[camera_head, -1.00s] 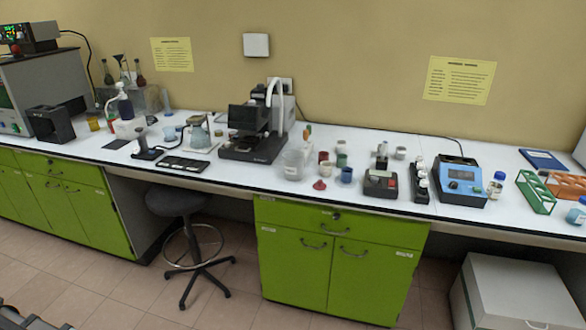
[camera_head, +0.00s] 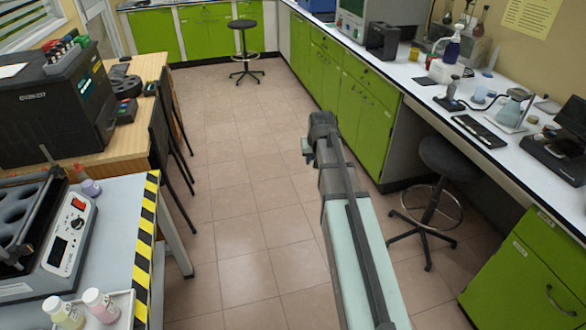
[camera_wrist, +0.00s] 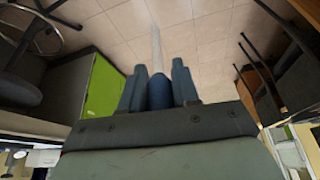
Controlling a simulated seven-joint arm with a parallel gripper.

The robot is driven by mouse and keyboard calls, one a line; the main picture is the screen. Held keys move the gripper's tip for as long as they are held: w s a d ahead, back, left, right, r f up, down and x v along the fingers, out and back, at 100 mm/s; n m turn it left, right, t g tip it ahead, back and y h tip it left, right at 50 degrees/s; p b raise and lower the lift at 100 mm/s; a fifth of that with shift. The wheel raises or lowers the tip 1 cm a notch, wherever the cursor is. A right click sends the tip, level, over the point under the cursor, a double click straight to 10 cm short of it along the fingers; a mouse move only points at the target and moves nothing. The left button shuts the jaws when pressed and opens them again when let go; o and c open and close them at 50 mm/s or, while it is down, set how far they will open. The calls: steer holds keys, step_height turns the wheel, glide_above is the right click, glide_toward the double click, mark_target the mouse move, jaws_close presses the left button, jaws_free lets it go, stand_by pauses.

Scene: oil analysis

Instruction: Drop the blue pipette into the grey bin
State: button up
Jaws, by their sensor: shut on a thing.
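The blue pipette (camera_wrist: 158,93) is between the two blue-grey fingers of my gripper (camera_wrist: 157,84) in the wrist view. Its blue body is clasped, and its pale, translucent stem points away from the gripper over the tiled floor. In the head view my arm reaches out over the floor in the middle; the fingers and the pipette cannot be made out there. I see no grey bin in the current views.
On the right, a lab bench (camera_head: 452,103) with green cupboards holds instruments, and a stool (camera_head: 440,160) stands before it. On the left are a wooden table (camera_head: 150,66), dark chairs and a striped-edge table (camera_head: 120,215) with bottles. The tiled floor (camera_head: 228,200) between is open.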

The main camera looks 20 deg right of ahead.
steer(key=s+d+r+m+h, duration=0.1)
steer(key=s+d+r+m, duration=0.2)
steer(key=d, duration=1.2)
steer(key=s+d+r+m, duration=0.1)
steer(key=s+d+r, duration=0.35)
steer(key=d, duration=1.05)
steer(key=s+d+r+m+h, duration=0.1)
steer(key=s+d+r, duration=0.3)
steer(key=d, duration=1.1)
steer(key=s+d+r+m+g, duration=0.1)
steer(key=s+d+r+m, duration=0.1)
steer(key=s+d, duration=0.75)
steer(key=s+d+r+m, duration=0.1)
steer(key=s+d+r, duration=0.2)
steer(key=s+d, duration=0.6)
steer(key=s+d+r+m+g+h, duration=0.1)
steer(key=s+d+r, duration=0.2)
steer(key=s+d, duration=0.55)
steer(key=s+d+r+m, duration=0.15)
steer(key=s+d, duration=0.25)
steer(key=s, duration=0.9)
steer(key=shift+w+f, duration=0.15)
steer(key=shift+f, duration=1.1)
steer(key=shift+w+f, duration=0.15)
steer(key=shift+f, duration=1.05)
steer(key=o, duration=1.1)
